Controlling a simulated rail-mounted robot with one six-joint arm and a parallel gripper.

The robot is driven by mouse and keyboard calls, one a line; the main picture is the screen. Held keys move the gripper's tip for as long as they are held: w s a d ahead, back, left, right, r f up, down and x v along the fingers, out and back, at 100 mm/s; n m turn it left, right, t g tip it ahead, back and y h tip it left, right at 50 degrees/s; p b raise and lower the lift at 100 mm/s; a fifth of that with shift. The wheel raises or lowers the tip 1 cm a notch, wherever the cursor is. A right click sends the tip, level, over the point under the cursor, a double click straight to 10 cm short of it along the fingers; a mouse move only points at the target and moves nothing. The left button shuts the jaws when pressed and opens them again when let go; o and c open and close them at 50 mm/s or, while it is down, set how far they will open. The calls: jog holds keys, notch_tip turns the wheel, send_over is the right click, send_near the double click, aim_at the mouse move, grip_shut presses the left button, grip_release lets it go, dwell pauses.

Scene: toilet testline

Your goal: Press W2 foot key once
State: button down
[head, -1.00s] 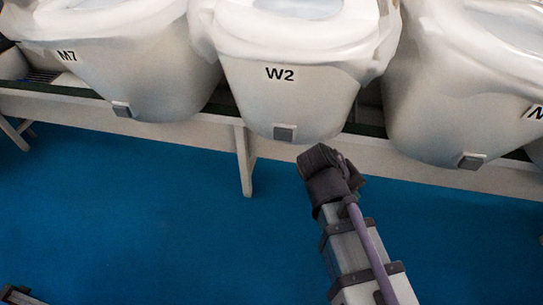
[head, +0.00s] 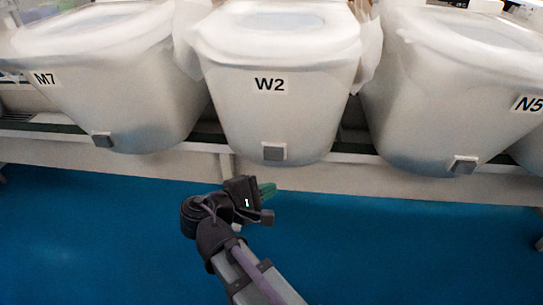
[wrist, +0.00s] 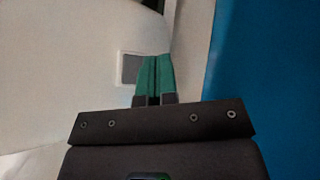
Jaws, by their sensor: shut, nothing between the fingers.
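The W2 toilet (head: 270,110) stands in the middle of the head view, with a black W2 label on its front. Its foot key (head: 273,152) is a small grey square in a pale frame low on the front. In the wrist view the grey key (wrist: 131,69) shows just left of the fingertips. My gripper (head: 268,189) has green fingers and is below the W2 key in the head view. In the wrist view the fingers (wrist: 156,75) are together and empty. I cannot tell whether they touch the toilet; in the head view they look apart from the key.
The M7 toilet (head: 110,85) with its grey key (head: 102,140) stands on the left. The N5 toilet (head: 440,100) with its key (head: 463,165) stands on the right. A pale bench rail (head: 350,183) runs below them. The blue floor (head: 400,250) in front is clear.

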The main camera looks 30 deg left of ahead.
send_near(283, 158)
jog(key=shift+d+x, duration=0.25)
jog(key=shift+x, duration=1)
jog(key=shift+d+x, duration=0.25)
jog(key=shift+x, duration=1)
jog(key=shift+s, duration=0.15)
jog(key=shift+w+a, duration=0.15)
jog(key=shift+w, duration=0.15)
jog(key=shift+w+a, duration=0.2)
jog(key=shift+w, duration=0.2)
dwell(0.6)
jog(key=shift+s, duration=0.15)
jog(key=shift+s+d, duration=0.4)
jog(key=shift+s, duration=0.2)
jog(key=s, duration=0.1)
jog(key=s+d, duration=0.1)
jog(key=s, duration=0.1)
jog(key=s+d, duration=0.1)
jog(key=shift+s+d, duration=0.1)
jog(key=shift+s, duration=0.15)
